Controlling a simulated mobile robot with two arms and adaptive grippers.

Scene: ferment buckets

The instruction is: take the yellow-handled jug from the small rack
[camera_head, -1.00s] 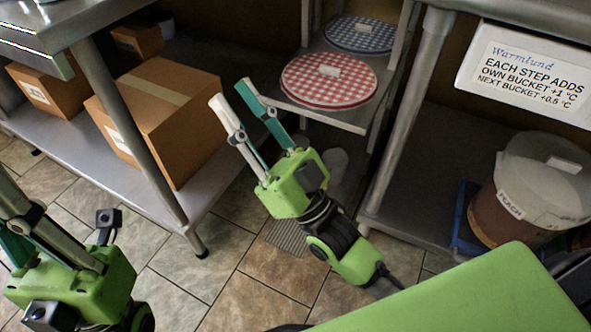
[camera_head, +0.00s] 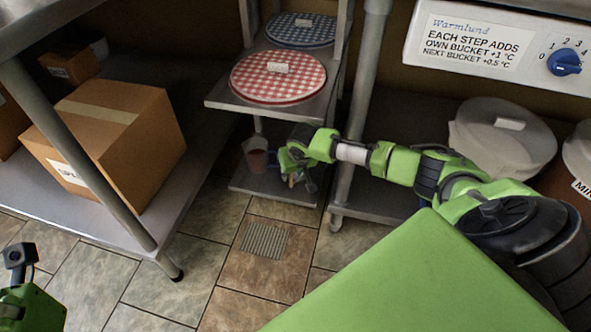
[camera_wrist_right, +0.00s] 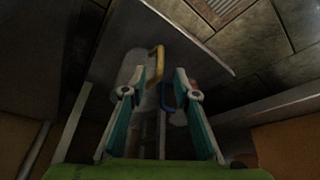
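My right gripper (camera_head: 298,178) reaches in over the lower shelf of the small rack (camera_head: 275,190). In the right wrist view its fingers (camera_wrist_right: 158,85) are apart, with nothing gripped. The yellow handle (camera_wrist_right: 157,62) of a pale, dim jug (camera_wrist_right: 130,70) shows between and just beyond the fingertips. A blue handle (camera_wrist_right: 168,97) shows beside the right-hand finger. In the head view a jug with dark red contents (camera_head: 257,160) stands on the lower shelf, left of my right gripper, which hides part of the shelf. Only the body of my left gripper (camera_head: 32,305) shows at the lower left.
A metal post (camera_head: 362,100) stands beside the forearm. The tiled floor (camera_head: 215,215) before the rack is clear.

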